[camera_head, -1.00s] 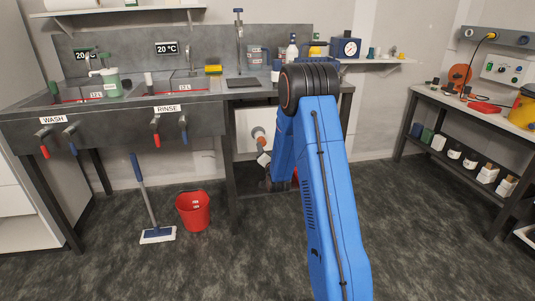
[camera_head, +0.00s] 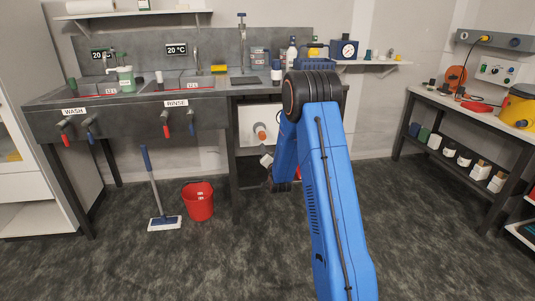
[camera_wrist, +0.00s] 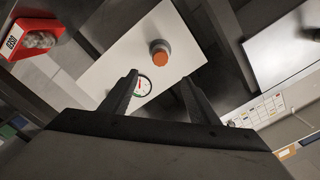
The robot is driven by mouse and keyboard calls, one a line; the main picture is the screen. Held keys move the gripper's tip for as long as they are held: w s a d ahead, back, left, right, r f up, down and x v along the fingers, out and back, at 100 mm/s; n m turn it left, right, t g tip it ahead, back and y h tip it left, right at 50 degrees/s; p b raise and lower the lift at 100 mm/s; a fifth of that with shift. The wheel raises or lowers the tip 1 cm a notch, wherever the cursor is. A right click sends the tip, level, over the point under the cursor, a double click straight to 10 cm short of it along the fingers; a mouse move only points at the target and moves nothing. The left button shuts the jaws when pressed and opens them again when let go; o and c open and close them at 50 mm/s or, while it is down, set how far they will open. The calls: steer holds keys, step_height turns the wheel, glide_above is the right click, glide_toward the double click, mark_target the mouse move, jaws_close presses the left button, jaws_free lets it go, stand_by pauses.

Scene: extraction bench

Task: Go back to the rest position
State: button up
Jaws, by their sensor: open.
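My gripper (camera_wrist: 158,77) shows in the wrist view with its two dark fingers apart and nothing between them. Beyond the fingers are a white panel (camera_wrist: 115,62), an orange-capped round fitting (camera_wrist: 160,55) and a small round gauge (camera_wrist: 143,86). None of these is held. The white panel (camera_head: 251,124) and orange-ended fitting (camera_head: 261,133) show left of the arm, under the worktop.
The sink bench (camera_head: 130,122) with WASH and RINSE taps stands on the left. A red bucket (camera_head: 199,203) and a mop (camera_head: 157,200) are on the floor before it. A side table (camera_head: 465,120) with a lower shelf stands on the right. The dark floor (camera_head: 110,265) in front is clear.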

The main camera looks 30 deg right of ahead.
steer(key=shift+r, duration=0.1)
steer(key=s+a+r+n+g+y, duration=0.2)
steer(key=s+a+r+n+g, duration=0.1)
steer(key=s+a+r, duration=0.6)
steer(key=s+a+r+n+g+y, duration=0.25)
steer(key=s+a+r, duration=0.3)
steer(key=s, duration=0.65)
steer(key=s+a+n+g, duration=0.2)
steer(key=s, duration=1.1)
steer(key=s+a+n+g, duration=0.2)
steer(key=s, duration=1.1)
steer(key=s+a+n+g, duration=0.3)
steer(key=s, duration=1.1)
steer(key=shift+f, duration=0.2)
steer(key=shift+y, duration=0.25)
steer(key=shift+c, duration=0.2)
